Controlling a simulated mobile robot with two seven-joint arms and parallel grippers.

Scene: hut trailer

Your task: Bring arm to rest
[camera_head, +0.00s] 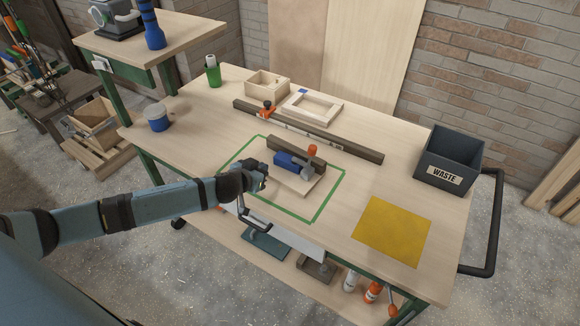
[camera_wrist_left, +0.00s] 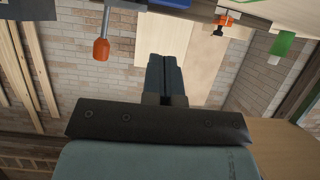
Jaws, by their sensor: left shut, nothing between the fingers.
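A board with a blue-bodied tool (camera_head: 290,162) lies inside the outline, just right of the gripper. I cannot tell whether the gripper touches the board. My right gripper does not show.
A dark waste bin (camera_head: 448,160) stands at the bench's right, with a yellow mat (camera_head: 392,230) in front.

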